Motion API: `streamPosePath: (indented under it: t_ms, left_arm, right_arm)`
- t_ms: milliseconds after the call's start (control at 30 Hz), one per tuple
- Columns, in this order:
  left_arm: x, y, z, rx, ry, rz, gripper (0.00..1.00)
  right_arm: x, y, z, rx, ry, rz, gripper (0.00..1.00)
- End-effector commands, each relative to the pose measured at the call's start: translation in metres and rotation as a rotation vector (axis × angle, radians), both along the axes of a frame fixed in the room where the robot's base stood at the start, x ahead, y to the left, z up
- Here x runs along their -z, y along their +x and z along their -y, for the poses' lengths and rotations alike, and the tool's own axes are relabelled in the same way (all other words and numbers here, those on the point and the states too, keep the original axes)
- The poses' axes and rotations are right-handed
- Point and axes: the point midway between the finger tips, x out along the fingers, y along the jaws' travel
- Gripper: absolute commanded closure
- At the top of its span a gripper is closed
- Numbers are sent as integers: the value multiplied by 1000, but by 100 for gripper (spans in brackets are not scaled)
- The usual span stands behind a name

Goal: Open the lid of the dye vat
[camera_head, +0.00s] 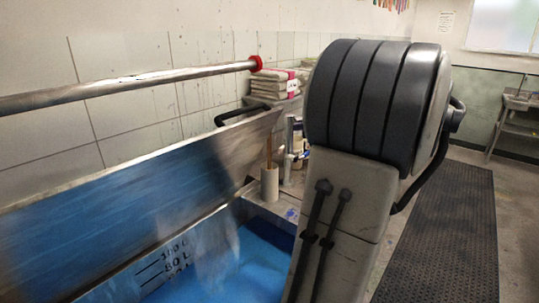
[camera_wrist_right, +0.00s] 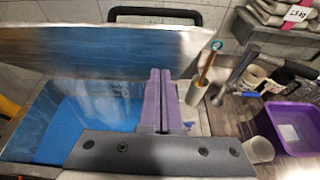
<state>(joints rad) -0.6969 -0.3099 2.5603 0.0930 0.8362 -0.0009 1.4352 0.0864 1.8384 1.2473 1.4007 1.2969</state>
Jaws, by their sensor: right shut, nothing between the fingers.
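The dye vat (camera_head: 210,240) holds blue liquid and has litre marks on its inner wall. Its metal lid (camera_head: 130,190) stands raised and steeply tilted along the back edge, with the vat open below. The black lid handle (camera_head: 243,114) is at the lid's upper edge; it also shows in the right wrist view (camera_wrist_right: 155,13). In that view my right gripper (camera_wrist_right: 160,72) is shut and empty, in front of the lid and apart from the handle. My right arm's large link covers the middle of the head view and hides that gripper. My left gripper is not in view.
A steel rail (camera_head: 130,82) with a red end runs above the lid. A white cylinder with a stick (camera_head: 269,185) stands beside the vat. A purple tub (camera_wrist_right: 292,127) and a white cup (camera_wrist_right: 258,150) stand to the right. Folded cloths (camera_head: 272,84) lie behind.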

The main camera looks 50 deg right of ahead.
Motion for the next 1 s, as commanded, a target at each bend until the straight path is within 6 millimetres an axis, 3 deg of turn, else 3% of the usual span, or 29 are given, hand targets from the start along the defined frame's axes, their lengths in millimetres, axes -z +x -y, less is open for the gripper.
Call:
streamPosePath:
  t_ms: [33, 133, 300, 433, 900, 1000]
  left_arm:
    - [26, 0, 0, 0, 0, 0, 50]
    - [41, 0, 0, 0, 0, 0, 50]
    - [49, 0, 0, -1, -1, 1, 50]
    - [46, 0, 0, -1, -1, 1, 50]
    - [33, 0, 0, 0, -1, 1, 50]
    - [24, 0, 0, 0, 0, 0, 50]
  right_arm:
    - [17, -7, 2, 3, -9, 23, 100]
    - [19, -16, 2, 0, -23, 62, 100]
    - [16, -23, 2, -5, -33, 94, 100]
    - [16, -16, 1, -9, -34, 97, 100]
    - [40, 73, -7, -11, -30, 94, 100]
    - [29, 88, -7, -11, -34, 96, 100]
